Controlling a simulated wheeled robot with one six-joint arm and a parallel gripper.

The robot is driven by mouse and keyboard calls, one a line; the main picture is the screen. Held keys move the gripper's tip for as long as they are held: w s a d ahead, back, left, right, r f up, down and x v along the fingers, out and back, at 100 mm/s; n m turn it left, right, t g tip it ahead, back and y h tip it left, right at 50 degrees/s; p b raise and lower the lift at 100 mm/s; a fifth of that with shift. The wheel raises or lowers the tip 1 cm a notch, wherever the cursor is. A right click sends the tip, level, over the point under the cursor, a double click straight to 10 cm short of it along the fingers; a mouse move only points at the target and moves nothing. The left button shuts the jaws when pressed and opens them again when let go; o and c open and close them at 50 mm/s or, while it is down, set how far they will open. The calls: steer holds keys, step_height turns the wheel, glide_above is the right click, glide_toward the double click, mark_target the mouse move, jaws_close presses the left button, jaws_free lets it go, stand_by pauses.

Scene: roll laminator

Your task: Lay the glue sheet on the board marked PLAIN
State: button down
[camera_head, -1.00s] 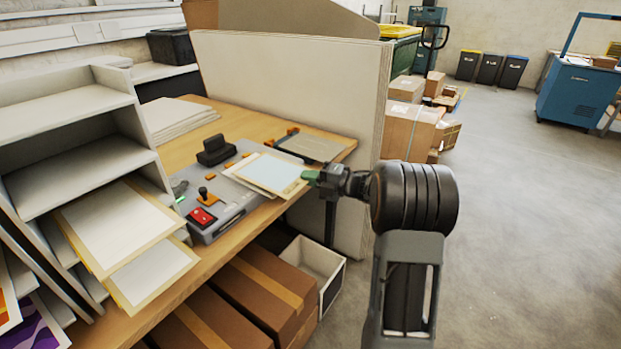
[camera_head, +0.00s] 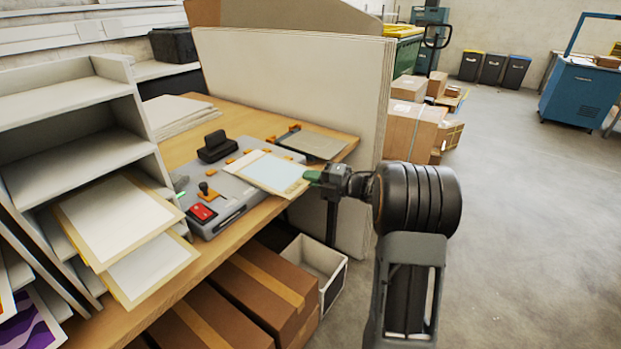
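A pale blue sheet with a cream border (camera_head: 278,173), which looks like the glue sheet, lies flat over the right part of the grey machine (camera_head: 232,215), partly past its front edge. A cream edge shows at its upper left; I cannot tell whether this is a board beneath. My gripper (camera_head: 313,177) has green fingertips at the sheet's right edge and appears shut on it. Two cream-edged boards, an upper one (camera_head: 115,222) and a lower one (camera_head: 150,272), stick out of the rack at left. No PLAIN marking is legible.
The machine has a red switch (camera_head: 201,212) and a small lever (camera_head: 205,190). A grey board (camera_head: 316,145) lies on the wooden table (camera_head: 185,150) behind. A white shelf rack (camera_head: 75,140) stands left. Tall panels (camera_head: 300,85) stand behind; an open white box (camera_head: 318,262) is below.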

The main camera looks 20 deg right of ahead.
steer(key=shift+d+f+b, duration=0.15)
steer(key=shift+b, duration=0.25)
stand_by(0.4)
steer(key=c, duration=1.3)
jaws_free()
steer(key=shift+o, duration=0.2)
steer(key=v, duration=1.4)
steer(key=shift+b, duration=0.3)
steer(key=shift+w, duration=0.1)
